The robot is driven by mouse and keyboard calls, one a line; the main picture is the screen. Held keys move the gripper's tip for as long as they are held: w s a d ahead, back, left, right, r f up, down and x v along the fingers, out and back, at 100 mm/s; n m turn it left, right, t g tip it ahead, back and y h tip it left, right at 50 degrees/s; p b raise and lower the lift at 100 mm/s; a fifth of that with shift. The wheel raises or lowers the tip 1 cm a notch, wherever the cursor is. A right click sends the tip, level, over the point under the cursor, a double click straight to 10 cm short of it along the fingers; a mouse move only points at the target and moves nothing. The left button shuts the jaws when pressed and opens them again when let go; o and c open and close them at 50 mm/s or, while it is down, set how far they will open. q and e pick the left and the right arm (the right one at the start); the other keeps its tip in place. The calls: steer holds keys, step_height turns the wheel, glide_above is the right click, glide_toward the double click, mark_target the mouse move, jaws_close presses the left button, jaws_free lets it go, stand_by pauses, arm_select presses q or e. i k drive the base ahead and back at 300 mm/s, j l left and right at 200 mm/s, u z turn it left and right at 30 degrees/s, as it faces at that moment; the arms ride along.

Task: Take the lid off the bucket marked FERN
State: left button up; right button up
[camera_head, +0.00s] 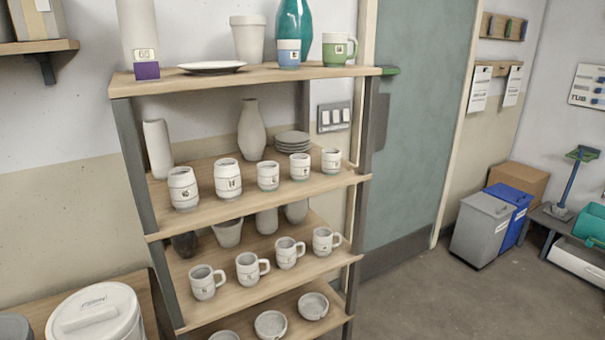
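A white round lidded bucket (97,318) stands at the lower left on a wooden surface, cut off by the bottom edge. No marking that reads FERN can be made out. Neither of my grippers is in view.
A wooden shelf rack (255,204) with cups, mugs, vases and bowls stands right of the bucket. A teal door (415,130) is behind it. Grey (481,228) and blue (512,212) bins stand at the right. The floor (430,300) in front of the door is clear.

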mark_target(102, 311)
steer(key=u, duration=1.3)
